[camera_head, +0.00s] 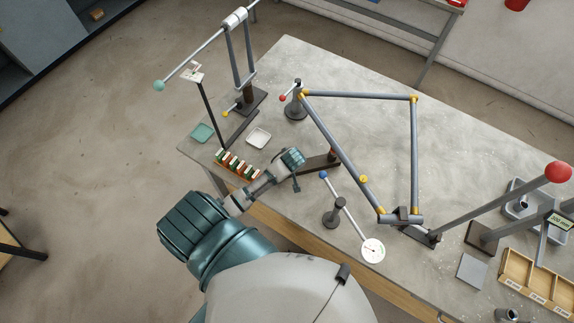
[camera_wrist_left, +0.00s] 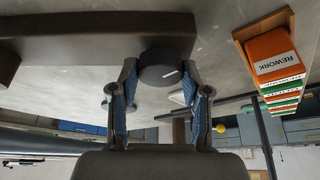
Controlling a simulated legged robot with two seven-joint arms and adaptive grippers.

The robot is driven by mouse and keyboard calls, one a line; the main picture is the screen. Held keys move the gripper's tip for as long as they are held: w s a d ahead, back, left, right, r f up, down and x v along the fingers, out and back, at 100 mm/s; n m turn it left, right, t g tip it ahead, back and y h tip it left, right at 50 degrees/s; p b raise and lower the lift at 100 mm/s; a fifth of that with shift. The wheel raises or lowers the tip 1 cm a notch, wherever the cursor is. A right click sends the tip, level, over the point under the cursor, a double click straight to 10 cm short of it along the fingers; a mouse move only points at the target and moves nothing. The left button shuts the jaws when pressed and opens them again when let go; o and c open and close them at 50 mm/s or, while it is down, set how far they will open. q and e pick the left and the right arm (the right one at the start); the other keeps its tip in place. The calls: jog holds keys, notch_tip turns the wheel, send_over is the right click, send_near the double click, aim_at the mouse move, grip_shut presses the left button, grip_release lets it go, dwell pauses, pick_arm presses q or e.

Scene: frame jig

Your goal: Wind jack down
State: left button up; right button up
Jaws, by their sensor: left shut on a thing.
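A dark round knob (camera_wrist_left: 165,70) with a white mark sits at the end of a dark bar (camera_wrist_left: 85,48) in the left wrist view. In the head view the jack's dark bar (camera_head: 320,162) runs to a short post (camera_head: 333,155) beneath the frame. My left gripper (camera_wrist_left: 160,80) is shut on the knob, one blue-padded finger on each side. In the head view my left gripper (camera_head: 295,170) is at the bar's left end, and my wrist hides the knob there. My right gripper is in neither view.
The grey tube frame (camera_head: 340,138) stands on the table right of my arm. A dial gauge (camera_head: 373,250) on a stand (camera_head: 334,213) is close by. A tag rack (camera_head: 238,166), seen in the wrist view with a REWORK tag (camera_wrist_left: 275,60), is at the left edge.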

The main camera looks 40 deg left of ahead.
pick_arm(q)
jog(key=o, duration=1.1)
jog(key=shift+o, duration=0.2)
jog(key=v, duration=1.1)
jog(key=shift+r, duration=0.4)
jog(key=shift+s, duration=0.1)
